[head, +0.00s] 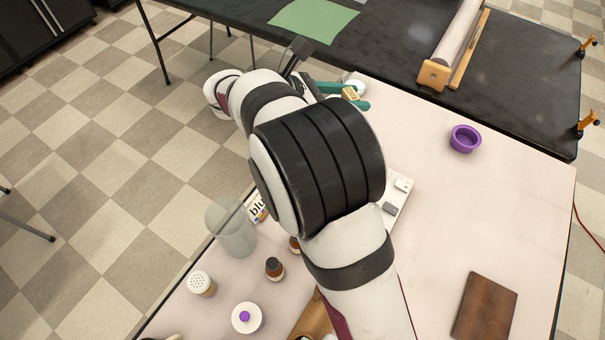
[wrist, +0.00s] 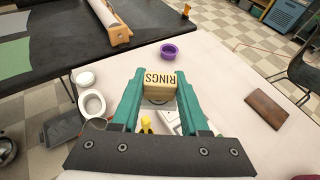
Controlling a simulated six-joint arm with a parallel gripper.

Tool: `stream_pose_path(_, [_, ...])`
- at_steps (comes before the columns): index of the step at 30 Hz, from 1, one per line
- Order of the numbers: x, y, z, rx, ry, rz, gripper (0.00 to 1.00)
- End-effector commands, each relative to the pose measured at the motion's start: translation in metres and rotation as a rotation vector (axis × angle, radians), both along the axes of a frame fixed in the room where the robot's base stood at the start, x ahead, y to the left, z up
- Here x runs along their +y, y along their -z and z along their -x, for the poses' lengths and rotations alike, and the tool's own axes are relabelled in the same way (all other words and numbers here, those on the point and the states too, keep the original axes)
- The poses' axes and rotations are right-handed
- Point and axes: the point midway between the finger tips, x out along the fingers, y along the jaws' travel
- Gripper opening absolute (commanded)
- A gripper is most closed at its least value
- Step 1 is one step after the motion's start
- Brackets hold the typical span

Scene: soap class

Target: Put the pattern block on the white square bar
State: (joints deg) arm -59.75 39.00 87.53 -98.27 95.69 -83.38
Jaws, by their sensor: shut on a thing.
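The fingers and block also show in the head view (head: 350,94), past the end of my arm and above the far part of the white table. A small white square piece (head: 403,184), which may be the white square bar, lies on a white tray, with a grey square piece (head: 390,208) beside it. My arm hides part of the tray. In the wrist view the fingers cover much of the area under the block.
A purple bowl (head: 465,139) stands at the far right and a brown board (head: 484,308) at the near right. A clear beaker (head: 230,230), a shaker (head: 201,283) and small bottles (head: 274,268) crowd the left edge. The table's right side is mostly clear.

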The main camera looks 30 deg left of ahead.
Motion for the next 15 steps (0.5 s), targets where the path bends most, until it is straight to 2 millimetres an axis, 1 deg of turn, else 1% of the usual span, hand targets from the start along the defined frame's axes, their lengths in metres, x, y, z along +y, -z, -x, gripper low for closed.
stream_pose_path(1, [0.021, 0.001, 0.012, 0.000, -0.035, 0.000, 0.00])
stream_pose_path(3, [0.044, 0.002, 0.029, 0.000, -0.074, 0.000, 0.00])
stream_pose_path(6, [0.070, 0.004, 0.049, -0.001, -0.121, -0.001, 0.00])
stream_pose_path(9, [0.088, 0.006, 0.066, 0.000, -0.156, 0.000, 0.00])
stream_pose_path(15, [0.115, 0.008, 0.094, -0.001, -0.210, 0.000, 0.00])
